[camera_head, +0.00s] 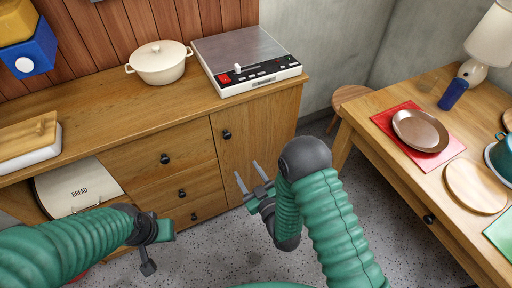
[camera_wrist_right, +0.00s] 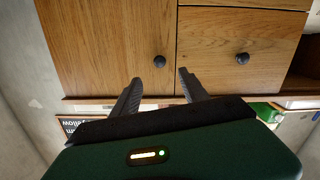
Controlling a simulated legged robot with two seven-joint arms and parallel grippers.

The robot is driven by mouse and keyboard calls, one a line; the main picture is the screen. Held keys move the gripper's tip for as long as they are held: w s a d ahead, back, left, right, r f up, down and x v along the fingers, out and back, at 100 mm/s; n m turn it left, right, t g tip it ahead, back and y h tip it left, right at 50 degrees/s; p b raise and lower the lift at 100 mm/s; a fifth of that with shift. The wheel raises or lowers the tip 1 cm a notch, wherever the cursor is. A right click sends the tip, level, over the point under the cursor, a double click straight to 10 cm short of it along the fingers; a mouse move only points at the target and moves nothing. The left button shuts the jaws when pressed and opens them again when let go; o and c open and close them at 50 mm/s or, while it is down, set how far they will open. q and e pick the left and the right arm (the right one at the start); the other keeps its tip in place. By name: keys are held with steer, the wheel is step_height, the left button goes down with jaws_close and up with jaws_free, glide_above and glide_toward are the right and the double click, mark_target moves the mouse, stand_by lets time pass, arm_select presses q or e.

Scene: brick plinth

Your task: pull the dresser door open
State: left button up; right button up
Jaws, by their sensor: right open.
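The wooden dresser (camera_head: 110,110) stands ahead along the wall. Its door (camera_head: 262,125) is the right-hand panel and looks closed, with a dark round knob (camera_head: 227,134) near its upper left. In the right wrist view the door (camera_wrist_right: 105,40) is on the left, and its knob (camera_wrist_right: 160,61) shows just beyond the fingertips. My right gripper (camera_head: 249,172) is open and empty, its two fingers pointing at the door below the knob; it also shows in the wrist view (camera_wrist_right: 160,78). My left gripper (camera_head: 156,248) is low in front of the drawers, its jaw opening unclear.
Drawers with dark knobs (camera_head: 165,158) are left of the door. A white pot (camera_head: 159,62) and a grey-topped appliance (camera_head: 245,60) stand on the dresser. A bread box (camera_head: 80,187) sits at lower left. A wooden table (camera_head: 395,165) stands at right. Speckled floor lies between.

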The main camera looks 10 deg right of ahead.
steer(key=b, duration=0.2)
glide_toward(228, 138)
steer(key=shift+t, duration=0.4)
steer(key=x, duration=0.9)
steer(key=shift+w+f, duration=0.15)
steer(key=shift+f, duration=0.25)
arm_select(q)
steer(key=x, duration=0.3)
steer(key=shift+s+d, duration=0.1)
steer(key=shift+s, duration=0.15)
arm_select(e)
steer(key=shift+c, duration=0.4)
jaws_close()
